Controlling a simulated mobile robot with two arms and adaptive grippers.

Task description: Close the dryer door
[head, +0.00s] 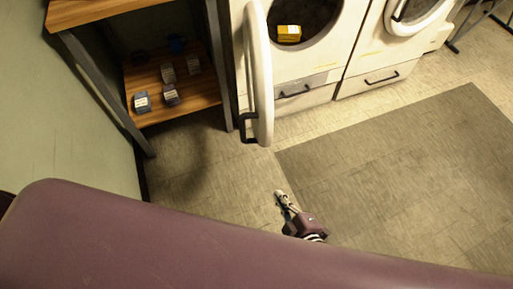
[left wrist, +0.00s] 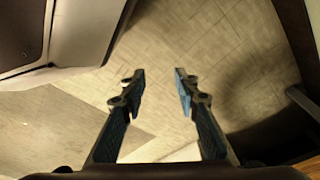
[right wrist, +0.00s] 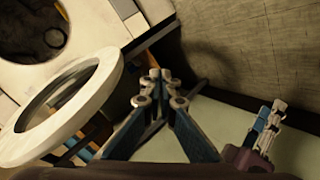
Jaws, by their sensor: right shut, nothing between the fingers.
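The dryer door (head: 261,75) stands wide open, seen nearly edge-on in the head view, with a dark handle (head: 249,139) at its near end. It swings out from the left of the dryer (head: 300,70)'s round opening. In the right wrist view the ring-shaped door (right wrist: 108,85) is at the left, beside the fingers; I see no clear contact. My right gripper (head: 281,197) is shut and empty, over the floor in front of the door; its fingertips meet in the right wrist view (right wrist: 162,78). My left gripper (left wrist: 158,78) is open and empty above the floor; the head view hides it.
A yellow box (head: 289,33) sits in the dryer's opening. A second white machine (head: 385,45) stands to the right. A grey mat (head: 410,170) covers open floor.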

